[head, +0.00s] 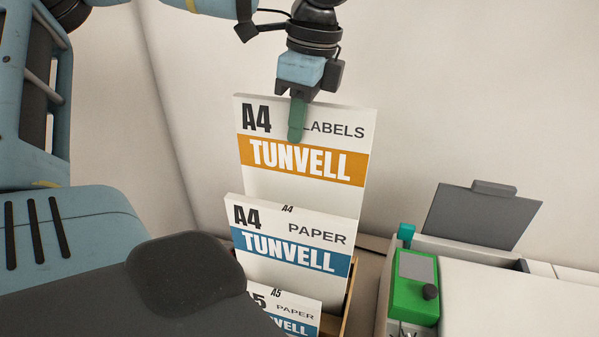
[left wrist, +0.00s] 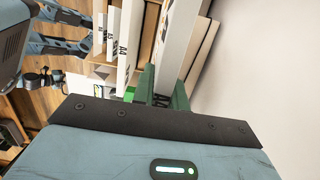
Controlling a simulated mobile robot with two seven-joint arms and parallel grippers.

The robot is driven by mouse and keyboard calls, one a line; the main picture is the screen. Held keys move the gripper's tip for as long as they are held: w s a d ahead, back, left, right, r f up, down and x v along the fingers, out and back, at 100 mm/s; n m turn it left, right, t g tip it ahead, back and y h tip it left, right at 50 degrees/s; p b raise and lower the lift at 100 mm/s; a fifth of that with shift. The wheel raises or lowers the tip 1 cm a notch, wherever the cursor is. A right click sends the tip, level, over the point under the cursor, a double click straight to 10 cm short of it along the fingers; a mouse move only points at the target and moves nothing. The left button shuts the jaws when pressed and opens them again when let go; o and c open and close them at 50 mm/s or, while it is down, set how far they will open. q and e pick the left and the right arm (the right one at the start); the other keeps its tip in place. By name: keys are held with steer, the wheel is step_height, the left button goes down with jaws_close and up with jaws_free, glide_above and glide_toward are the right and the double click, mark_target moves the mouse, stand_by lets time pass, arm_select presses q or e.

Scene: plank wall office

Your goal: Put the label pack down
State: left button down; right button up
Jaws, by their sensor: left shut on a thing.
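The label pack (head: 278,160) is a white A4 box with an orange TUNVELL band and the word LABELS. It stands upright behind the A4 paper pack (head: 290,238), which has a blue band and hides its lower part. My left gripper (head: 297,120) comes down from above and is shut on the top edge of the label pack, one green finger on its front face. In the left wrist view the green fingers (left wrist: 163,88) sit on both sides of the label pack (left wrist: 177,45). My right gripper is not in view.
An A5 paper pack (head: 290,312) stands in front, in a wooden holder (head: 350,300). To the right is a white machine (head: 470,290) with a green panel (head: 415,285) and a raised dark flap (head: 484,215). A pale wall is close behind.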

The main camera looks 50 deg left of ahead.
mark_target(299, 177)
arm_select(q)
steer(key=shift+f, duration=5.05)
steer(key=c, duration=1.4)
jaws_free()
steer(key=shift+f, duration=0.1)
steer(key=r, duration=0.4)
steer(key=d+r, duration=0.1)
steer(key=r, duration=0.7)
steer(key=shift+w+d+r, duration=0.15)
steer(key=shift+w+d, duration=0.15)
steer(key=shift+w, duration=0.1)
